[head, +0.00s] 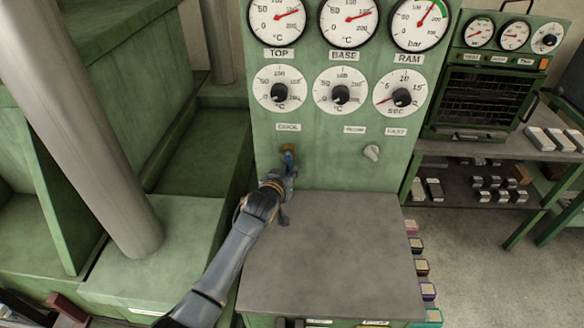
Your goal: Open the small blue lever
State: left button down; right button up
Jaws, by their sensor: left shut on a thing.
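The gripper and wrist hide the lower part of the lever. My left arm comes up from the bottom left over the grey shelf. My right gripper is not in the head view.
Dials and gauges fill the panel above. The bare grey shelf (340,250) juts out below. A thick grey column (85,130) stands at the left. Racks with metal blocks are at the right.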

pick_arm(q)
jog(key=shift+a+m+y, duration=0.2)
jog(key=shift+m+y, duration=0.1)
jog(key=shift+a+p, duration=0.1)
jog(key=shift+p, duration=0.2)
jog(key=c, duration=1.4)
grip_release()
jog(key=shift+o, duration=0.2)
jog(key=v, duration=1.2)
